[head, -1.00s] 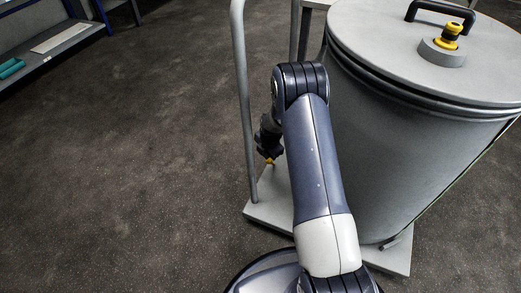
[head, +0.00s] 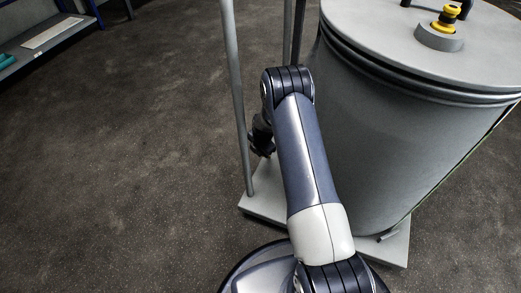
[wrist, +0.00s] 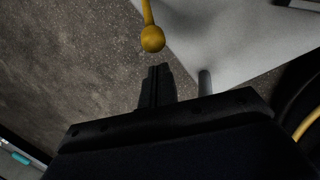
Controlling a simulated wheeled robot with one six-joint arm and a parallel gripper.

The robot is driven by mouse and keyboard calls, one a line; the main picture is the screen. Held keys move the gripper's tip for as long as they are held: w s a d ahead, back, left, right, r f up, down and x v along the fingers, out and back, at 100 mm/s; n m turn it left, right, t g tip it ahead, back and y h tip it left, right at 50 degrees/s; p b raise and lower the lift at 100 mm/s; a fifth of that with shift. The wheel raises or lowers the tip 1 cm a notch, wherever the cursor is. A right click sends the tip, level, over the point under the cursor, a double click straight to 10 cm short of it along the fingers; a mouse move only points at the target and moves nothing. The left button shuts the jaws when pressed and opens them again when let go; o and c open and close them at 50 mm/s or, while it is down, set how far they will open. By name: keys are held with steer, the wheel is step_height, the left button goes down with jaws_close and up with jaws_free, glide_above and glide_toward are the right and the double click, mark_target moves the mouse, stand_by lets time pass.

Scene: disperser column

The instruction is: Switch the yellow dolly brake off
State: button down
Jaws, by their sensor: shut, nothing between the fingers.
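The yellow brake lever ends in a round yellow knob (wrist: 152,39) in the wrist view, beside the edge of the grey dolly deck (wrist: 215,45). My gripper (wrist: 157,70) is shut and empty, its tips just short of the knob, with a small visible gap. In the head view my gripper (head: 266,150) is low behind my forearm, near the dolly's upright post and over the left part of the dolly deck (head: 262,205). The brake lever is hidden in the head view.
A large grey drum (head: 385,140) stands on the dolly, with a yellow knob (head: 447,17) on its lid. A tall grey post (head: 234,95) rises close left of my gripper. Open dark floor (head: 120,150) lies left; a shelf (head: 45,38) stands at upper left.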

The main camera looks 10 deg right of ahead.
steer(key=b+x, duration=0.1)
steer(key=x, duration=0.3)
steer(key=shift+r, duration=0.15)
